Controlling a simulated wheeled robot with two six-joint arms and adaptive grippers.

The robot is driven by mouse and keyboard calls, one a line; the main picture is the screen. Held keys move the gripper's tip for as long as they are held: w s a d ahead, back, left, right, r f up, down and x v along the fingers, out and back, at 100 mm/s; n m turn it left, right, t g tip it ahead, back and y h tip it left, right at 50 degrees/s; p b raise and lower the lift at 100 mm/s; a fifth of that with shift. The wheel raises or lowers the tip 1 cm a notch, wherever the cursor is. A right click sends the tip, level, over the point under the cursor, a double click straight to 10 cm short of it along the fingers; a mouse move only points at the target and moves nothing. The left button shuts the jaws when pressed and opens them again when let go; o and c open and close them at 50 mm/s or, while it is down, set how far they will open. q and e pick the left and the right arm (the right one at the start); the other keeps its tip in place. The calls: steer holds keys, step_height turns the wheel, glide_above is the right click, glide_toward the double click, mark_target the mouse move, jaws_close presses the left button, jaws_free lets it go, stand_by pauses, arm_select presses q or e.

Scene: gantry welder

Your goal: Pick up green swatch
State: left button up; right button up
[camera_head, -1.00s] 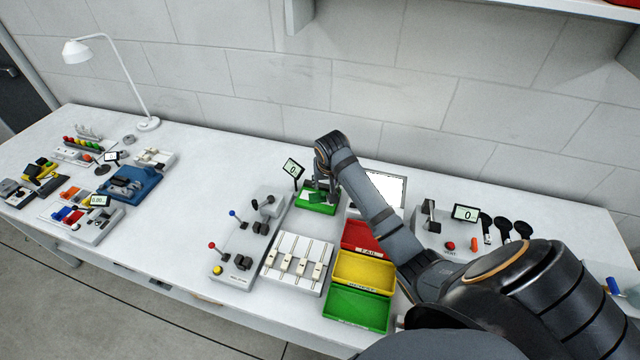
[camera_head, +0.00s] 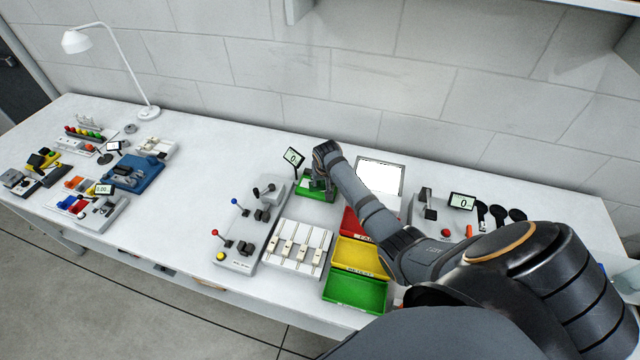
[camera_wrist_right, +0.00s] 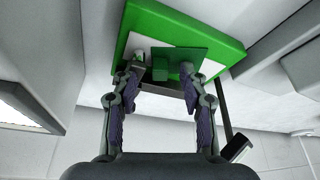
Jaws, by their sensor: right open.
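The green swatch (camera_wrist_right: 192,54) shows in the right wrist view as a thin dark green square with a small green block on it. It lies over the white top of a bright green base (camera_wrist_right: 170,22). The base also shows in the head view (camera_head: 316,194), where my arm partly hides it. My right gripper (camera_wrist_right: 165,76) is open, its fingertips on either side of the small block, close to the swatch. Whether they touch it I cannot tell. In the head view my right gripper (camera_head: 320,180) is over the base. My left gripper is out of view.
A small display (camera_head: 293,157) stands just behind the base. A lever panel (camera_head: 245,235) is to the left, and a white slider panel (camera_head: 297,248) is in front. Red, yellow (camera_head: 360,258) and green (camera_head: 355,291) trays lie under or near my right arm. The table's left-middle is clear.

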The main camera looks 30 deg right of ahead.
mark_target(323, 183)
steer(key=shift+w+f, duration=0.1)
steer(key=shift+c, duration=1.3)
jaws_close()
steer(key=shift+r+b, duration=0.3)
steer(key=shift+r, duration=0.15)
step_height(323, 183, up, 3)
steer(key=shift+a+f+b, duration=0.15)
steer(key=shift+f+b, duration=0.05)
steer(key=shift+b, duration=0.25)
steer(key=s+a+r+b, duration=0.3)
steer(key=s+a+r, duration=0.4)
steer(key=a+r, duration=0.2)
steer(key=shift+s+a+r, duration=0.3)
steer(key=shift+s+a, duration=0.05)
steer(key=shift+a, duration=0.9)
